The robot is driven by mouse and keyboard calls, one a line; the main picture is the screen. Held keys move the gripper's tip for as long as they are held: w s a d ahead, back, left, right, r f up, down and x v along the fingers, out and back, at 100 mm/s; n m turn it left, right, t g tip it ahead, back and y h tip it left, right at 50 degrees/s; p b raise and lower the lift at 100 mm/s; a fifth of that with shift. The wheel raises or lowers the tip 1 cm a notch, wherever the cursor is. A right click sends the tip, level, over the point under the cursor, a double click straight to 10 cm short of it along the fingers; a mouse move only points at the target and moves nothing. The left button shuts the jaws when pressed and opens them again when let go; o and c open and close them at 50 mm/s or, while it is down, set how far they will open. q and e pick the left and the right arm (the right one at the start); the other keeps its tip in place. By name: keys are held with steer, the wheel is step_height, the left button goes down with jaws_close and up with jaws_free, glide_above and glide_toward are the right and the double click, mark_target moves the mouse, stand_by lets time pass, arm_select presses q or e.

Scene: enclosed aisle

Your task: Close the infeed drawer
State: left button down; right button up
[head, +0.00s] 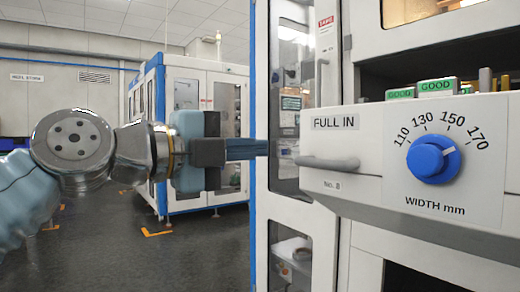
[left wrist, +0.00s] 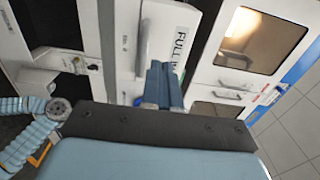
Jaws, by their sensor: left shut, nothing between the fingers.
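The drawer (head: 340,188) labelled FULL IN stands out from the white cabinet front, with green GOOD tags on pieces inside. Its front has a grey bar handle (head: 328,163) at the left and a blue width knob (head: 433,160). My left gripper (head: 266,148) is shut and empty, its fingers pointing right towards the drawer's left end, close to the label and handle. In the left wrist view the shut fingers (left wrist: 165,82) lie beside the handle (left wrist: 144,38) and the FULL IN label (left wrist: 180,48). I cannot tell whether they touch the drawer. My right gripper is not in view.
A tall glass door (head: 292,100) with a blue edge stands behind the drawer's left end. Another white and blue cabinet (head: 215,85) stands further back. The dark floor (head: 110,235) at the left shows open room with orange corner marks.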

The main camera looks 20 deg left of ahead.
arm_select(q)
steer(key=p, duration=0.3)
glide_toward(321, 146)
steer(key=x, duration=0.5)
steer(key=shift+w+r, duration=0.1)
steer(key=shift+r, duration=0.05)
steer(key=shift+p+x, duration=0.3)
steer(key=shift+x, duration=0.5)
steer(key=shift+w, duration=0.1)
